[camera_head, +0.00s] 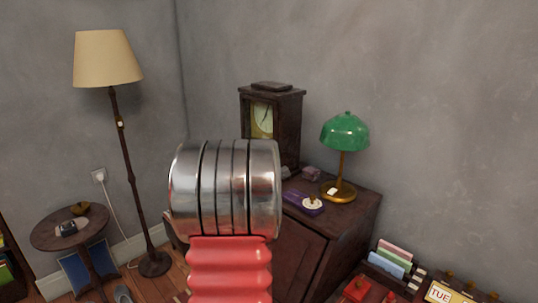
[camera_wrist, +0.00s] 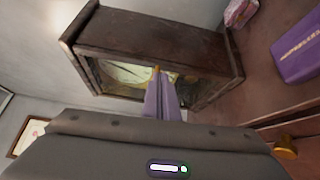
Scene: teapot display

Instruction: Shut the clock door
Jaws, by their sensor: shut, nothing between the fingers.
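The dark wooden clock (camera_head: 271,123) stands on the cabinet, with its pale dial (camera_head: 262,119) facing front-left. My metal and red arm hides its lower part in the head view. In the wrist view the clock (camera_wrist: 150,40) lies sideways across the picture, its dial (camera_wrist: 120,72) behind a dark frame. I cannot tell how far the clock door stands open. My gripper (camera_wrist: 157,73) is shut and empty, its purple fingers pointing at the clock front and overlapping the dial's edge. Whether they touch it is unclear. The fingers are hidden in the head view.
A green lamp (camera_head: 345,137) and a purple box (camera_head: 303,202) stand on the cabinet (camera_head: 355,212) right of the clock. The purple box also shows in the wrist view (camera_wrist: 297,45). A floor lamp (camera_head: 130,165) and a small round table (camera_head: 50,236) are at left.

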